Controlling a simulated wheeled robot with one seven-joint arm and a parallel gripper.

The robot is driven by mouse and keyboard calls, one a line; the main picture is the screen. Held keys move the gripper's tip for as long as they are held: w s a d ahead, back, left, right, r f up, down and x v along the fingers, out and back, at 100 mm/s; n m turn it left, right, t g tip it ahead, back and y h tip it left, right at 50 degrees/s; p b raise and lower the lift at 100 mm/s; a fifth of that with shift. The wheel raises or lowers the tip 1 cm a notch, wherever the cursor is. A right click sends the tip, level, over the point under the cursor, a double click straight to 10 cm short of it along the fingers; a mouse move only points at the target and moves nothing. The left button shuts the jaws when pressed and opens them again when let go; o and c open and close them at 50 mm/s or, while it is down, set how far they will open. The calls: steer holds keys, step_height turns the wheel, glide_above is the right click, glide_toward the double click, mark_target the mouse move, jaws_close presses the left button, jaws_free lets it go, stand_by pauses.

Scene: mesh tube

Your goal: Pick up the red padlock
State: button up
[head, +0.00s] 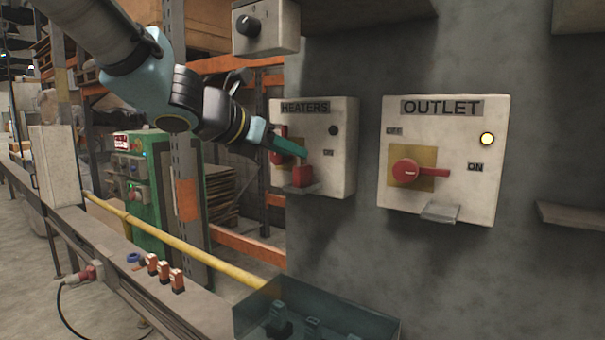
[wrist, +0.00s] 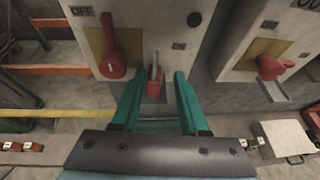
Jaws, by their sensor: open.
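The red padlock (head: 302,176) rests upright on the small grey shelf at the bottom of the HEATERS box (head: 343,150). In the wrist view the padlock (wrist: 154,88) shows its red body low and its grey shackle upward. My gripper (head: 290,148) is open, with its teal fingers pointing at the box. In the wrist view the two fingers of my gripper (wrist: 156,78) lie to the left and right of the padlock, with gaps on both sides.
The OUTLET box (head: 447,115) with a red handle (head: 418,171) and a shelf is to the right. A clear teal bin (head: 345,317) holding dark items stands below. Several orange-and-white blocks (head: 164,268) line the ledge at left. A yellow pipe (head: 190,248) runs along it.

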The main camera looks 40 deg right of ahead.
mark_target(303, 166)
steer(key=shift+w+p+x, duration=0.2)
steer(key=shift+p+x, duration=0.05)
steer(key=shift+x, duration=1.25)
steer(key=shift+w+p+x, duration=0.15)
steer(key=shift+p+x, duration=0.1)
steer(key=shift+x, duration=1.2)
jaws_close()
